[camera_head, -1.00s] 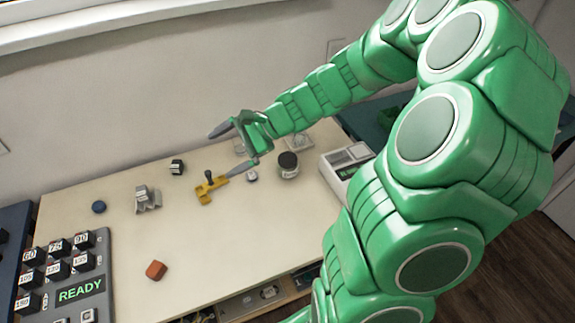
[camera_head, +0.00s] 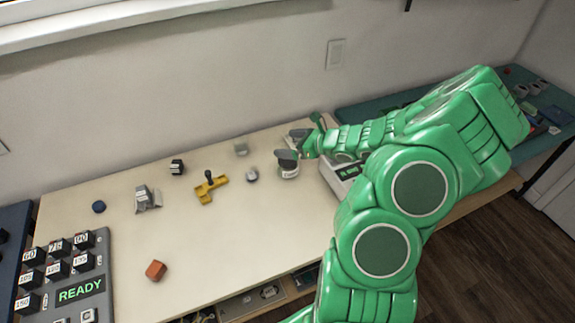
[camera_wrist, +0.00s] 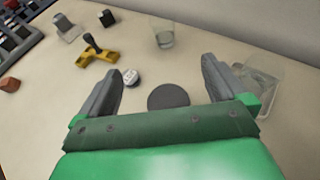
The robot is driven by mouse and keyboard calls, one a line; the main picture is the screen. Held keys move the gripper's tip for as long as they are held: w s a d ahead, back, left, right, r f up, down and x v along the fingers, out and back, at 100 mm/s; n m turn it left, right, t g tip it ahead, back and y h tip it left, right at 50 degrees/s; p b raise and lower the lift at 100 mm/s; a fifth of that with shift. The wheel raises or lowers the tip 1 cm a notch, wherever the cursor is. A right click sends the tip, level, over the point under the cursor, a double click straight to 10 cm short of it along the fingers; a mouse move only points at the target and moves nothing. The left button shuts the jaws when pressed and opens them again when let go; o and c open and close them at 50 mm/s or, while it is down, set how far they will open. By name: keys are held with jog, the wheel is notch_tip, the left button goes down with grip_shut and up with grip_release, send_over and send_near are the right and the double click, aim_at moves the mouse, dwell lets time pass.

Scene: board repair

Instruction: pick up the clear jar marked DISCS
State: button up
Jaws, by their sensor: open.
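A clear jar with a dark round lid (camera_head: 289,173) stands at the right of the pale bench in the head view; I cannot read its label. In the wrist view its dark lid (camera_wrist: 168,97) shows between my fingers, close to the palm edge, which hides part of it. My gripper (camera_head: 292,145) is open and empty, with one grey finger in front of the lid in the head view. In the wrist view my gripper (camera_wrist: 160,82) has its fingers wide apart, one on each side of the lid. I cannot tell its height above the lid.
A small white round piece (camera_wrist: 131,78) lies left of the lid. A clear cup (camera_wrist: 164,36) stands beyond, and a clear tray (camera_wrist: 265,82) lies by the right finger. A yellow fixture (camera_head: 211,187) is farther left. A pale device (camera_head: 345,172) stands right of the jar.

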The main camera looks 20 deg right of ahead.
aim_at(288, 165)
jog(key=shift+f, duration=3.35)
jog(key=shift+w+a+f, duration=0.2)
jog(key=shift+f, duration=0.05)
jog(key=shift+x, duration=1.2)
jog(key=c, duration=1.1)
jog(key=shift+o, duration=0.2)
jog(key=shift+r, duration=0.1)
